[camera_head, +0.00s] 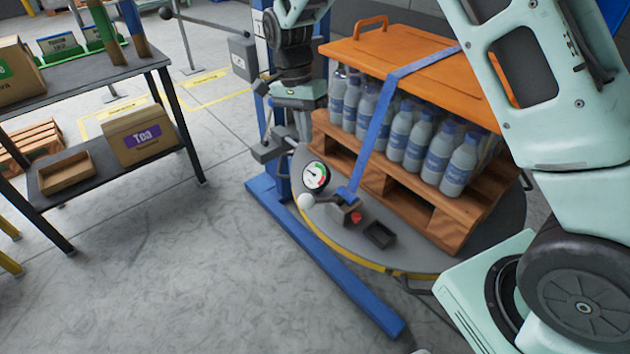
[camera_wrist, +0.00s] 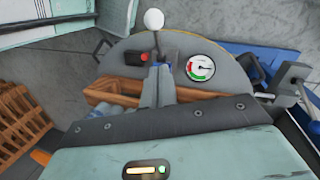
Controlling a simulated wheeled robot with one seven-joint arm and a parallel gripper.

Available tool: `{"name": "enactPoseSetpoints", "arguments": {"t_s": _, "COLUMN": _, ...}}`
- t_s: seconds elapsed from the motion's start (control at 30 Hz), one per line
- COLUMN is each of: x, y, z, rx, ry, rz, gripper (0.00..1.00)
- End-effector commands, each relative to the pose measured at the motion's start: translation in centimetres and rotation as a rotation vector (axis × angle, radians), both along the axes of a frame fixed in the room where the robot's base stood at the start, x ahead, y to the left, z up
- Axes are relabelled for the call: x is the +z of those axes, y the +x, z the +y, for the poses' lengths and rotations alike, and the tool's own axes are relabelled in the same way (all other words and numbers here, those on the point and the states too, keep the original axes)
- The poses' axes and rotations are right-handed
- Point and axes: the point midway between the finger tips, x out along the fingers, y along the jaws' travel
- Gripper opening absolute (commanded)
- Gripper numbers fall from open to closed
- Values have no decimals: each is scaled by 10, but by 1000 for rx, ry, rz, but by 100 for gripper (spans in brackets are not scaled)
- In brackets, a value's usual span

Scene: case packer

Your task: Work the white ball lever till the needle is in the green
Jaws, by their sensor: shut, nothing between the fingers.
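The white ball (camera_head: 306,201) tops a short lever on the grey round deck's near side; in the wrist view the white ball (camera_wrist: 154,20) is at top centre. The round gauge (camera_head: 315,176) stands just behind it, and the gauge (camera_wrist: 201,68) shows right of the lever in the wrist view. Its dial has green and red bands; the needle seems to lie in the white part, but it is small. My gripper (camera_wrist: 159,72) is shut and empty, its fingers pointing toward the lever base, apart from the ball.
A blue strap (camera_head: 376,124) runs over the orange lid (camera_head: 400,62) and bottles (camera_head: 403,130) on a wooden pallet (camera_head: 410,200). A blue post (camera_head: 262,45) stands behind.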

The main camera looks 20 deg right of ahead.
Motion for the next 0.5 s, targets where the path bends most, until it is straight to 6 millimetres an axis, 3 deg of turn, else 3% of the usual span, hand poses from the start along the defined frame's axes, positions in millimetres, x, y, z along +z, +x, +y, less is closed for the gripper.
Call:
{"name": "enactPoseSetpoints", "arguments": {"t_s": 0.17, "x": 12, "y": 6, "z": -10, "rx": 4, "ry": 40, "rz": -13, "gripper": 0}}
{"name": "enactPoseSetpoints", "arguments": {"t_s": 0.5, "x": 12, "y": 6, "z": -11, "rx": 5, "ry": 43, "rz": -13, "gripper": 0}}
